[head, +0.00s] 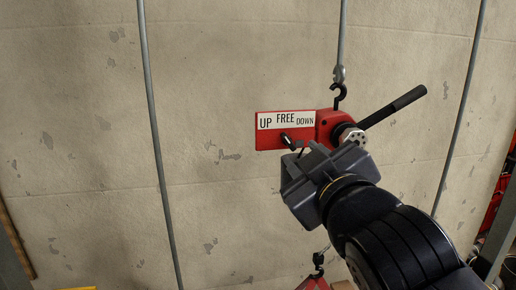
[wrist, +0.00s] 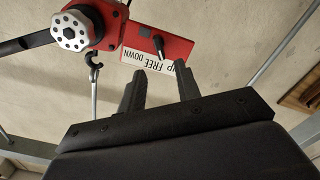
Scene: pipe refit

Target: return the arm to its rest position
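My gripper (head: 306,156) is raised in front of the wall, just below a red hoist's label plate (head: 285,130) marked UP, FREE and DOWN. In the wrist view my gripper (wrist: 159,70) has its two dark fingers apart, with nothing between them. The small black selector lever (head: 287,141) sticks out from the plate close to the fingertips. The lever also shows in the wrist view (wrist: 158,46), beyond the gap between the fingers. I cannot tell whether a finger touches it. My black arm (head: 400,245) reaches in from the lower right.
The hoist's red body (head: 328,123) hangs from a black hook (head: 339,93), with a black handle (head: 394,107) sticking out to the right. A lower hook (head: 318,262) and red part hang below. Grey vertical rods (head: 161,150) stand before the wall. The left side looks open.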

